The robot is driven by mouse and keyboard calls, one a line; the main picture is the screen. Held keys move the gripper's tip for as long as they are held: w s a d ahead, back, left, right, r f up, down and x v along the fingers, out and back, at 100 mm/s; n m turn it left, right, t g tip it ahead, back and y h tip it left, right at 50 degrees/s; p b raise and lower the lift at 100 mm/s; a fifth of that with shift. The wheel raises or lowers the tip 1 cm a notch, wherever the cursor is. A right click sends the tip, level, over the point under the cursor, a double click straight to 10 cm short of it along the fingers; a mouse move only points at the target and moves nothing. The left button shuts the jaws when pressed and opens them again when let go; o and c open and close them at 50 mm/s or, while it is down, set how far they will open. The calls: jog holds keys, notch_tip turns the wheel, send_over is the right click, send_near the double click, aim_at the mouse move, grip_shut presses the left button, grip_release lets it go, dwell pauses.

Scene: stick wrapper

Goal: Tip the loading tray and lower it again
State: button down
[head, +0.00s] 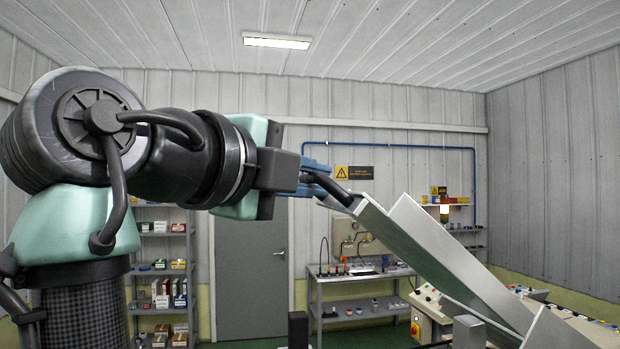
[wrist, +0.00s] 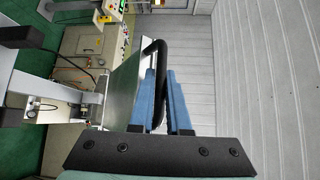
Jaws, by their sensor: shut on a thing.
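The loading tray (head: 440,258) is a long grey metal channel with raised sides. It is steeply tilted, its upper end at my gripper and its lower end down at the right. My gripper (head: 322,176) has blue fingers and is shut on the black handle (head: 343,195) at the tray's raised end. In the wrist view, the curved black handle (wrist: 160,50) runs between my blue fingers (wrist: 162,76), and the tray (wrist: 125,88) lies just left of them.
A machine with a control panel (head: 425,315) stands below the tray. A workbench (head: 365,309) with small items is behind, with shelves (head: 160,285) and a grey door (head: 250,265) further left. The space above the tray is clear up to the ceiling.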

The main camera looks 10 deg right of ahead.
jog(key=a+f+n+t+h+b, duration=0.1)
jog(key=a+f+n+t+b, duration=0.1)
jog(key=f+b, duration=0.7)
jog(key=a+f+n+t+h+b, duration=0.1)
jog(key=a+f+n+t+b, duration=0.2)
jog(key=f+b, duration=0.6)
jog(key=n+b, duration=0.2)
jog(key=b, duration=0.4)
jog(key=shift+a+f+h+b, duration=0.25)
jog(key=shift+a+h+b, duration=0.05)
jog(key=shift+a+b, duration=0.1)
jog(key=shift+w+d+f, duration=0.1)
jog(key=shift+w+f, duration=0.05)
jog(key=shift+f, duration=0.1)
jog(key=c, duration=1.2)
grip_release()
jog(key=shift+c, duration=0.2)
jog(key=shift+o, duration=0.4)
jog(key=shift+r, duration=0.15)
jog(key=b+v, duration=0.5)
jog(key=v, duration=0.8)
